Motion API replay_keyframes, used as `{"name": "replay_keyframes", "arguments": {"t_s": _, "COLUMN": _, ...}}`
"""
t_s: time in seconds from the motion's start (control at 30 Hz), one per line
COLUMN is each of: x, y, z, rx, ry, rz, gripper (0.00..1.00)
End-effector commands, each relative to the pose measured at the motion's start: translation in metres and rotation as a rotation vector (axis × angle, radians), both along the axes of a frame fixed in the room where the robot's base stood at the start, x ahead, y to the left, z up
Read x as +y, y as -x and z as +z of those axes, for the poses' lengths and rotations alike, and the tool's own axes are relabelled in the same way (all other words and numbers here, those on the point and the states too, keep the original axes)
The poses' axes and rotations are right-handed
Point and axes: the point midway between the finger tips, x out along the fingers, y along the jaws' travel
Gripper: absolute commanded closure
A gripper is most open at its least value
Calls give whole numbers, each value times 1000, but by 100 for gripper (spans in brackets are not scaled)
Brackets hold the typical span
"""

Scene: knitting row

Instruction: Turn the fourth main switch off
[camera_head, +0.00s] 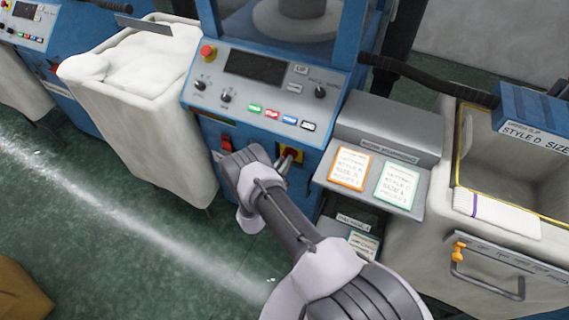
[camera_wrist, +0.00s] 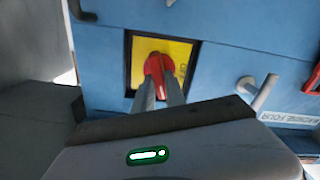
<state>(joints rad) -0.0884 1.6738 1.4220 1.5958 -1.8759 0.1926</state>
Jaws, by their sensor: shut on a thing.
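The main switch is a red knob (camera_wrist: 158,66) on a yellow plate (camera_wrist: 180,50) with a black frame, set in the blue front of a machine. The exact angle of the knob is hard to tell.
A control panel (camera_head: 255,92) with a red emergency button (camera_head: 208,51) sits above. A red switch (camera_head: 226,143) is left of my gripper. A grey stand with cards (camera_head: 380,140) and a bin (camera_head: 500,245) are at right. A white bin (camera_head: 140,130) stands left.

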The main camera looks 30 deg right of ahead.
Motion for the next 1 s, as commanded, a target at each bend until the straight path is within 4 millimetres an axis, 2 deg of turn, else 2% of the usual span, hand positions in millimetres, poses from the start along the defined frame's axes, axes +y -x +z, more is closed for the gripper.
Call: {"name": "replay_keyframes", "arguments": {"t_s": 1.0, "x": 3, "y": -3, "z": -6, "rx": 741, "ry": 578, "rz": 0, "gripper": 100}}
